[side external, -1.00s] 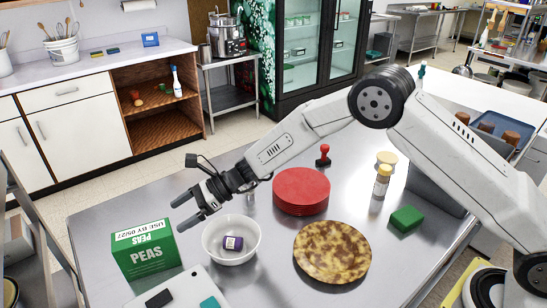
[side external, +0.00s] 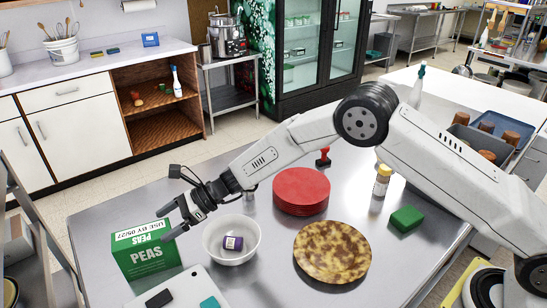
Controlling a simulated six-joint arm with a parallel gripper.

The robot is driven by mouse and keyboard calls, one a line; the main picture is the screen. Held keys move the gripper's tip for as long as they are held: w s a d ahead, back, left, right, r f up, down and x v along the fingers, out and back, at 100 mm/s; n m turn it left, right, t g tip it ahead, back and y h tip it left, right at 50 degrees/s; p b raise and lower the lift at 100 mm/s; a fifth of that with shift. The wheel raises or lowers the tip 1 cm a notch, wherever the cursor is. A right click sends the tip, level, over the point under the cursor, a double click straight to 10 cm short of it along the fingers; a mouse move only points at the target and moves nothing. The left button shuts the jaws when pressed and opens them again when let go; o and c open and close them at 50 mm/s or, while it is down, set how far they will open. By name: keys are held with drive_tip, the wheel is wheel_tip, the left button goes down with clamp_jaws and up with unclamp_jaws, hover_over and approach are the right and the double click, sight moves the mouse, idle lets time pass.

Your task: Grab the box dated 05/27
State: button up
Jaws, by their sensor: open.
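A green box of peas (side external: 147,262) stands upright at the left front of the steel table. Its white top label reads "USE BY 05/27" and its front reads "PEAS". My gripper (side external: 168,223) is open, with its fingers at the box's upper right corner. One finger overlaps the top label in the picture and the other shows in front of the right edge. I cannot tell whether they touch the box. Nothing shows between the fingers.
A red round stack (side external: 300,190), a mottled brown plate (side external: 333,252) and a green block (side external: 407,218) lie farther right. A white board (side external: 185,291) is in front.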

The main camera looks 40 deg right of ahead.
sight(155, 230)
drive_tip(key=shift+x, duration=1.95)
drive_tip(key=shift+f, duration=0.1)
clamp_jaws()
drive_tip(key=shift+r, duration=0.25)
drive_tip(key=shift+r, duration=0.7)
drive_tip(key=s+d+r, duration=0.7)
drive_tip(key=s+r, duration=0.4)
drive_tip(key=s, duration=0.1)
drive_tip(key=shift+r, duration=0.15)
